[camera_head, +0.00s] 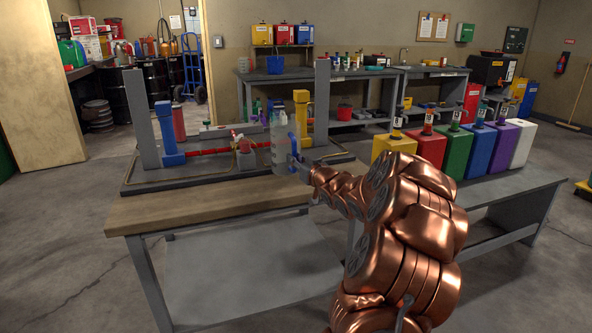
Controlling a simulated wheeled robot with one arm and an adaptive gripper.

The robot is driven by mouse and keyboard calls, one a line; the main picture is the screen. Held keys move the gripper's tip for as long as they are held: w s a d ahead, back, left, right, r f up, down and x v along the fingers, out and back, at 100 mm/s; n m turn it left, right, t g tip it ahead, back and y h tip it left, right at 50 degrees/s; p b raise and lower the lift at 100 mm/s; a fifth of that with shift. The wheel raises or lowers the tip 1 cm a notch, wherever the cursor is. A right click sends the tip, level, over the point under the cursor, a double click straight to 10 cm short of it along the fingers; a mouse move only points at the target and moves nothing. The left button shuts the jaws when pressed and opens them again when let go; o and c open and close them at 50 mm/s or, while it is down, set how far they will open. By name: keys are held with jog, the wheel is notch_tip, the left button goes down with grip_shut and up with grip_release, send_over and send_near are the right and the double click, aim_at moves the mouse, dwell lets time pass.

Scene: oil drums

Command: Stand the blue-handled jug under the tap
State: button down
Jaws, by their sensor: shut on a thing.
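The blue-handled jug (281,150) is a tall, clear grey vessel. It is upright at the right part of the workbench, with its blue handle facing my arm. My gripper (300,164) is shut on the handle from the right; the fingertips are small and partly hidden. I cannot tell whether the jug's base touches the bench. A small red-topped fitting (241,142), which may be the tap, is just left of the jug, near the red horizontal bar.
The red bar runs between a blue post (167,133) and a yellow post (302,112) on a dark tray (150,181). The wooden bench top (190,205) is clear in front. Several coloured cans stand on a bench at the right, near my arm.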

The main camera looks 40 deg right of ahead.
aim_at(296, 170)
jog(key=shift+f, duration=1.75)
jog(key=c, duration=1.1)
grip_release()
jog(key=shift+c, duration=0.2)
jog(key=shift+s, duration=0.2)
jog(key=s+a, duration=0.2)
jog(key=s, duration=0.9)
jog(key=shift+s+a+b, duration=0.2)
jog(key=shift+s+b, duration=0.05)
jog(key=shift+b, duration=0.1)
